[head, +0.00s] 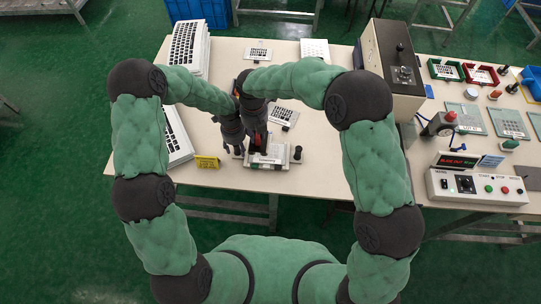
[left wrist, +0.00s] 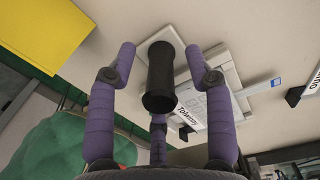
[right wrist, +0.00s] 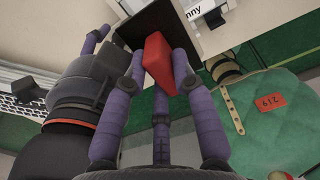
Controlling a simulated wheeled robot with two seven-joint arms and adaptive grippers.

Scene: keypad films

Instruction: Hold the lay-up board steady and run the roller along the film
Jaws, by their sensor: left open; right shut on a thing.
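The pale lay-up board (head: 283,153) lies near the table's front edge, with a black upright post at its right (head: 297,153). A light film with a printed label (head: 268,159) lies on it; the label also shows in the left wrist view (left wrist: 188,124). My left gripper (head: 237,150) is open at the board's left side. In the left wrist view its fingers stand around a black cylindrical handle (left wrist: 160,78), apart from it. My right gripper (right wrist: 158,60) is shut on the red handle (right wrist: 157,62) of the roller, above the board. The roller's contact with the film is hidden.
White keypad stacks (head: 189,48) line the table's left side. A keypad sheet (head: 284,116) lies behind the board. A beige machine (head: 385,62) and a control box (head: 476,187) stand right. Table right of the board is clear.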

